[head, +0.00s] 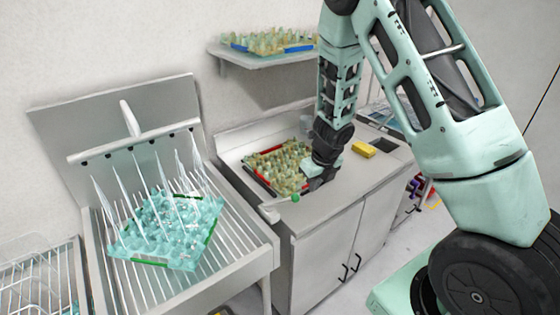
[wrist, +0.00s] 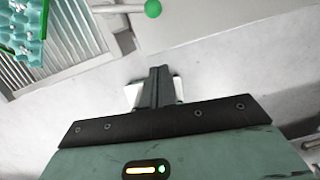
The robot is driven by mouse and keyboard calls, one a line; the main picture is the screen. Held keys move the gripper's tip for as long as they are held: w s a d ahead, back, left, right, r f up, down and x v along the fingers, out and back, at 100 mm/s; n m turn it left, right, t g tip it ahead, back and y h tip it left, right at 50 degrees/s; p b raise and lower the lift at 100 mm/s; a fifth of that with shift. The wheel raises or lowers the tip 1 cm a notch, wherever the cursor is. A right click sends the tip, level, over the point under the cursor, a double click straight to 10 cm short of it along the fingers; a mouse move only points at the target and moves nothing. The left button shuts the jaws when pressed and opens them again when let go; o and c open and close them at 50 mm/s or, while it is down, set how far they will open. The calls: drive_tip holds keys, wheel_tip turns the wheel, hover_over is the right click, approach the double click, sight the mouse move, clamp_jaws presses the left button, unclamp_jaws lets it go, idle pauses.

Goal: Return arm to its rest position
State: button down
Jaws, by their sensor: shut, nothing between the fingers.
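My arm comes down from the upper right in the head view. My gripper (head: 320,180) is low over the front part of the counter, just right of the tray of eggs. In the wrist view its fingers (wrist: 158,85) are together, with nothing visible between them. They show against pale floor or cabinet surface; I cannot tell which. The red-edged tray (head: 262,181) holds several pale eggs or cups on the counter, and my gripper hides its right end.
A lever with a green ball (head: 295,198) stands near the counter's front edge; the ball also shows in the wrist view (wrist: 152,8). A teal tray (head: 170,235) lies on the slatted rack at left. A yellow sponge (head: 363,149) lies right. A wall shelf (head: 265,60) holds a blue-edged tray.

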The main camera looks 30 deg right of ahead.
drive_tip(key=s+a+r+m+t+b, duration=0.1)
drive_tip(key=a+r+m+b, duration=0.1)
drive_tip(key=a+m+b, duration=0.35)
drive_tip(key=s+a+r+m+t+b, duration=0.1)
drive_tip(key=a+r+m+b, duration=0.1)
drive_tip(key=a+m, duration=0.65)
drive_tip(key=s+a+m+g+b, duration=0.2)
drive_tip(key=s+a+m, duration=0.4)
drive_tip(key=s, duration=0.6)
drive_tip(key=s+a+m+g+b, duration=0.2)
drive_tip(key=s+a+m+b, duration=0.2)
drive_tip(key=s, duration=0.9)
drive_tip(key=a+m, duration=0.3)
drive_tip(key=m, duration=0.1)
drive_tip(key=shift+r+g+y, duration=0.2)
drive_tip(key=shift+g+y, duration=0.1)
